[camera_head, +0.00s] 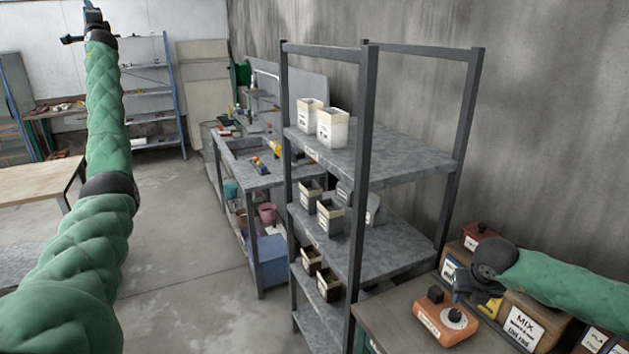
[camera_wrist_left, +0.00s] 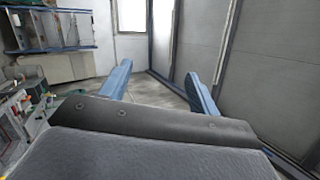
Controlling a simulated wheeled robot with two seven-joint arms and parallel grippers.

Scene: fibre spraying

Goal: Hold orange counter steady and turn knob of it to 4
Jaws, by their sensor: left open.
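My left gripper (camera_head: 85,30) is raised high at the upper left, far from the counter. In the left wrist view its two blue fingers (camera_wrist_left: 158,88) are wide apart with nothing between them.
A box labelled MIX (camera_head: 522,326) stands right of the counter, with a red box (camera_head: 478,236) behind. A grey metal shelf (camera_head: 395,150) with several labelled boxes stands left of the workbench (camera_head: 385,312). The floor (camera_head: 185,270) between my left arm and the shelf is clear.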

